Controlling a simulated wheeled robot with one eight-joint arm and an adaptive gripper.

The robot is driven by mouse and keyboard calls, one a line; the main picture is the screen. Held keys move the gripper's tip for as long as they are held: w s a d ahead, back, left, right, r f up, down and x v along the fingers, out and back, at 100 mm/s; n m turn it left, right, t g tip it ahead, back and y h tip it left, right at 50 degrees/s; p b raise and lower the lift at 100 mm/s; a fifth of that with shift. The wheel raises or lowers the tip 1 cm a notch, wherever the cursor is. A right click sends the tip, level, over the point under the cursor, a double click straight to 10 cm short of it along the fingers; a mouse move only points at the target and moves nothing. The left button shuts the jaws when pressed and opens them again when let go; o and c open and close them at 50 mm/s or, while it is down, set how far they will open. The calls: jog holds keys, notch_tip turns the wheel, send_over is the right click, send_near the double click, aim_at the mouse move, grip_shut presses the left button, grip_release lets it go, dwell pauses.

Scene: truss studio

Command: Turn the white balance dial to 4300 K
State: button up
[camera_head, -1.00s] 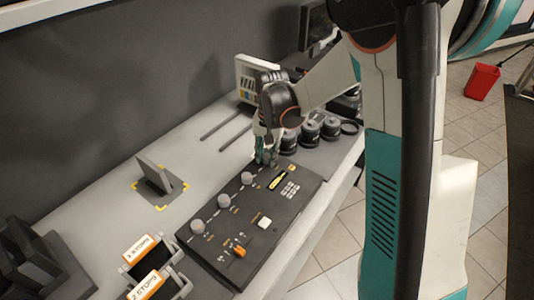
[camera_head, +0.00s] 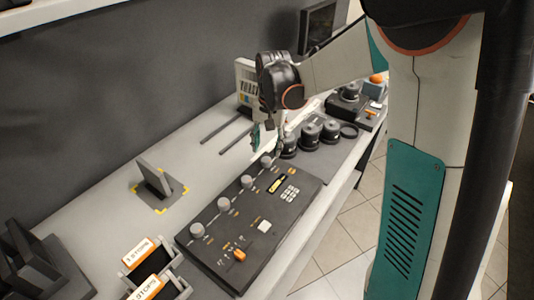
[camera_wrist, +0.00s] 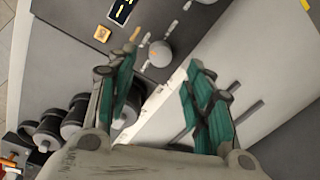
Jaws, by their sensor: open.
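A black control panel (camera_head: 235,240) lies on the bench with several grey dials in a row along its back edge. The farthest dial (camera_head: 267,161) is closest to my gripper (camera_head: 267,147). My gripper is open and empty, just above and behind this dial. In the wrist view the dial (camera_wrist: 160,53) shows between and beyond the open fingertips (camera_wrist: 162,62), apart from them. A pale pointer mark shows beside it. Other dials sit nearer the camera: one (camera_head: 246,181), another (camera_head: 224,204) and a third (camera_head: 197,230). Their lettering is too small to read.
Dark round lens-like items (camera_head: 310,132) stand just right of the gripper. A grey upright plate (camera_head: 155,178) stands on the bench within yellow corner marks. Labelled holders (camera_head: 142,250) are at front left. A white card-like stand (camera_head: 245,82) is behind the gripper.

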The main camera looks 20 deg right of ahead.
aim_at(269, 160)
notch_tip(269, 160, up, 6)
jog(key=shift+d, duration=0.15)
jog(key=shift+s+r, duration=0.1)
dwell(0.4)
jog(key=s+r+n+t, duration=0.2)
jog(key=s+n+t, duration=0.1)
jog(key=s, duration=0.8)
jog(key=s+r+n+t, duration=0.2)
jog(key=s+n+t, duration=0.1)
jog(key=s, duration=0.8)
jog(key=shift+s+a+r+n+t+h, duration=0.15)
jog(key=shift+s+a+n+t+h, duration=0.15)
jog(key=shift+s+a+t, duration=0.1)
